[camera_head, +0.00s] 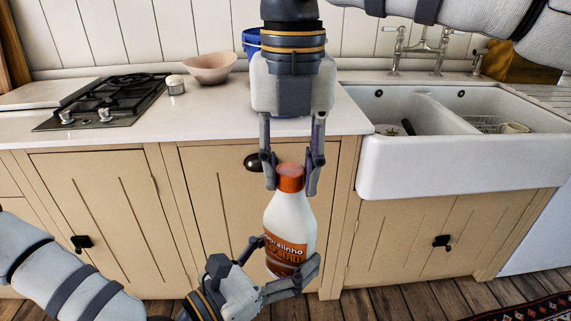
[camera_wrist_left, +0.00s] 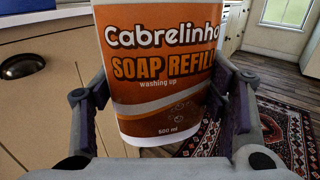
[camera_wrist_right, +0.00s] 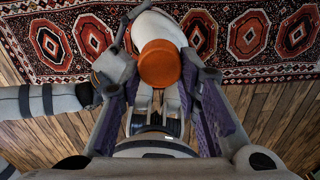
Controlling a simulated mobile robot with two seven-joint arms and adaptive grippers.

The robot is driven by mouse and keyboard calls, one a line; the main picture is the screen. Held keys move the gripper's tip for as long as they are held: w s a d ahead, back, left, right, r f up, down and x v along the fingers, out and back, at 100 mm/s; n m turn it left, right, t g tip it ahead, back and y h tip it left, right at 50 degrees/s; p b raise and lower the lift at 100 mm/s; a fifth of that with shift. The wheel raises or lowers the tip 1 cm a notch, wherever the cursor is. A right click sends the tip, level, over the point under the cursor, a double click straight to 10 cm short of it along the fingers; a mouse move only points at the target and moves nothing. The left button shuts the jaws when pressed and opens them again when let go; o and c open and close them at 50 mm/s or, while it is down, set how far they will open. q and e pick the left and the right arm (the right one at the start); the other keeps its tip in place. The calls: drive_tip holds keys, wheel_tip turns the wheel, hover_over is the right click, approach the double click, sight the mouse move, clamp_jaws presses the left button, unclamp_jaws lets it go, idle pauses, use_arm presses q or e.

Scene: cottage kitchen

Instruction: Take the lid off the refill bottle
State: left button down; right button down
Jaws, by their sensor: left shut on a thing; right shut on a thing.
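The refill bottle (camera_head: 290,219) is white with an orange-brown label and stands nearly upright in the air in front of the cabinets. Its label reads "SOAP REFILL" in the left wrist view (camera_wrist_left: 160,70). My left gripper (camera_head: 283,262) is shut around the lower part of the bottle. The orange lid (camera_head: 290,177) is on top of the bottle. My right gripper (camera_head: 291,185) comes down from above, with its fingers on both sides of the lid, shut on it. The lid's round top faces the right wrist view (camera_wrist_right: 159,63), between the purple-padded fingers.
Behind the bottle are the beige cabinets (camera_head: 110,215) and the white counter (camera_head: 215,115). On the counter are a gas hob (camera_head: 105,100), a pink bowl (camera_head: 210,68) and a blue container (camera_head: 251,41). A white double sink (camera_head: 450,165) is at the right. A patterned rug (camera_wrist_right: 250,35) lies on the wooden floor.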

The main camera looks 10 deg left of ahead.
drive_tip(key=n, duration=0.7)
drive_tip(key=shift+w+d+r+n, duration=0.1)
drive_tip(key=shift+w+d+n, duration=0.1)
drive_tip(key=shift+n, duration=0.1)
drive_tip(key=n, duration=1.1)
drive_tip(key=shift+w+d, duration=0.1)
drive_tip(key=shift+w, duration=0.2)
drive_tip(key=n, duration=0.3)
drive_tip(key=shift+w+n, duration=0.1)
drive_tip(key=shift+n, duration=0.3)
drive_tip(key=n, duration=0.6)
drive_tip(key=shift+w+a+n, duration=0.15)
drive_tip(key=shift+a+n, duration=0.05)
drive_tip(key=shift+n, duration=0.2)
drive_tip(key=n, duration=0.3)
drive_tip(key=shift+a, duration=0.15)
drive_tip(key=n, duration=0.4)
drive_tip(key=shift+w+a+n, duration=0.1)
drive_tip(key=shift+n, duration=0.2)
drive_tip(key=shift+r, duration=0.15)
